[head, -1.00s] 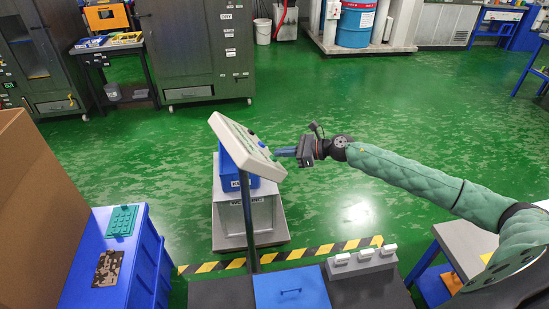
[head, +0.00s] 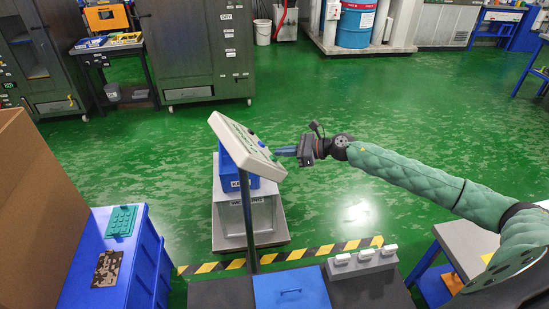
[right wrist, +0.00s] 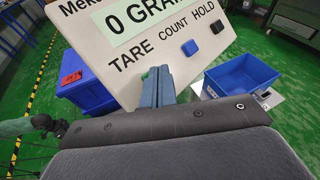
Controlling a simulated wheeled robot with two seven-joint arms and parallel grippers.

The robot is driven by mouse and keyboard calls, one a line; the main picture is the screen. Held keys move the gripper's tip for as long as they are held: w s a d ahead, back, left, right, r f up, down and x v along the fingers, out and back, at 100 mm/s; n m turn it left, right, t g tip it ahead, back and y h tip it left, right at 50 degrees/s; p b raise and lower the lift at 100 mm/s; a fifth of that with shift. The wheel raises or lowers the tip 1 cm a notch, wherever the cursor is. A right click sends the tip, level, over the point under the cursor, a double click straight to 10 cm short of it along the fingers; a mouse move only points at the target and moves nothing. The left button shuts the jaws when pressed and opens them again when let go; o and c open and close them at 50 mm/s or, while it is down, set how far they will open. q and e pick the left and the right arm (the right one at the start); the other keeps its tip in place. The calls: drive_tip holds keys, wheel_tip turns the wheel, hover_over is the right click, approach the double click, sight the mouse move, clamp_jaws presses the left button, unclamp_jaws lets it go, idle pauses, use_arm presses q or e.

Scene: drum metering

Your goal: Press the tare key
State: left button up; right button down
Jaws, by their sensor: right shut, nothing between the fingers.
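The indicator panel (head: 240,146) is a tilted white box on a post. In the right wrist view its face (right wrist: 95,45) shows a display reading "0 GRA…", cut off by the frame edge, and the labels TARE, COUNT and HOLD. A blue key (right wrist: 189,47) sits under COUNT and a black key (right wrist: 218,22) under HOLD. The green tare key (right wrist: 146,74) is mostly hidden behind my fingertips. My right gripper (head: 279,152) is shut and empty, its blue fingertips (right wrist: 158,78) at the tare key. I cannot tell whether they touch it.
Behind the panel a blue bin (head: 229,178) stands on a grey platform (head: 262,214). The panel's post (head: 248,225) rises by a dark bench with a blue lid (head: 290,288) and a grey block with white handles (head: 361,262). Green floor is open to the right.

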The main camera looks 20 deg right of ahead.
use_arm(q)
drive_tip(key=shift+f, duration=0.25)
use_arm(e)
drive_tip(key=shift+d+r, duration=0.35)
use_arm(q)
drive_tip(key=shift+f+b, duration=0.65)
drive_tip(key=shift+b, duration=0.15)
drive_tip(key=shift+s+f, duration=0.1)
drive_tip(key=shift+f, duration=0.2)
use_arm(e)
drive_tip(key=d+r, duration=0.3)
drive_tip(key=shift+d+r, duration=0.25)
drive_tip(key=shift+d, duration=0.05)
